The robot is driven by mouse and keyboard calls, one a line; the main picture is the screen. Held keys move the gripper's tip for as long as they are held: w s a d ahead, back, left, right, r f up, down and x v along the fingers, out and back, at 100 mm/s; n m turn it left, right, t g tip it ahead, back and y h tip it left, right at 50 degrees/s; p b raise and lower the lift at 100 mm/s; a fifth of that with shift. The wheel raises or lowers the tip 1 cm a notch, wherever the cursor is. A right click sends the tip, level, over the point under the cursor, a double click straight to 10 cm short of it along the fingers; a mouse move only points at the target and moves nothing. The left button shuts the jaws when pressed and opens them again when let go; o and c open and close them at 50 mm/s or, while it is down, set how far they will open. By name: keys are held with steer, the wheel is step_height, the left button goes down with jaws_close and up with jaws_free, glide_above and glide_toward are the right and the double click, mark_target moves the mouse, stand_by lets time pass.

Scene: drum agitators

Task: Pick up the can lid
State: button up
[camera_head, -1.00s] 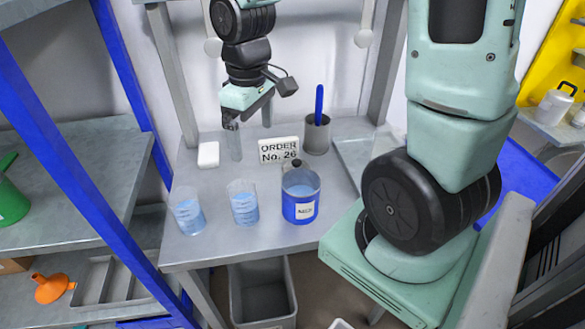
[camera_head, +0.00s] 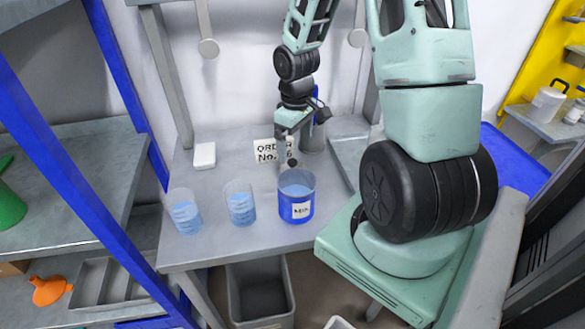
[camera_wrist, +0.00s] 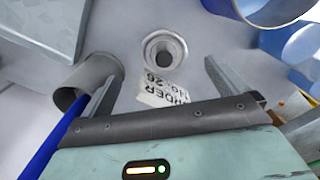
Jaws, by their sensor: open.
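The can lid, a small round grey piece with a dark centre (camera_wrist: 163,50), lies on the table in the wrist view, just ahead of the gap between my fingertips. In the head view only a dark bit of it (camera_head: 292,162) shows behind the blue can; the rest is hidden by the can and my gripper. My gripper (camera_wrist: 161,74) is open and empty, pointing down above the lid. It also shows in the head view (camera_head: 286,155).
An order sign (camera_head: 265,151) stands close beside the lid. A grey cup (camera_wrist: 75,98) with a blue-handled tool is near one finger. Two beakers of blue liquid (camera_head: 240,208) (camera_head: 185,218) stand left of the can. A white block (camera_head: 204,155) lies further back, with clear table around it.

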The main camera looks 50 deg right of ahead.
mark_target(293, 161)
steer(key=shift+w+a+f+p, duration=0.15)
steer(key=shift+f+p, duration=0.05)
steer(key=shift+f, duration=1.6)
steer(key=shift+w+a+f+p, duration=0.1)
steer(key=shift+a+f+p, duration=0.1)
steer(key=shift+f, duration=1.55)
steer(key=c, duration=1.1)
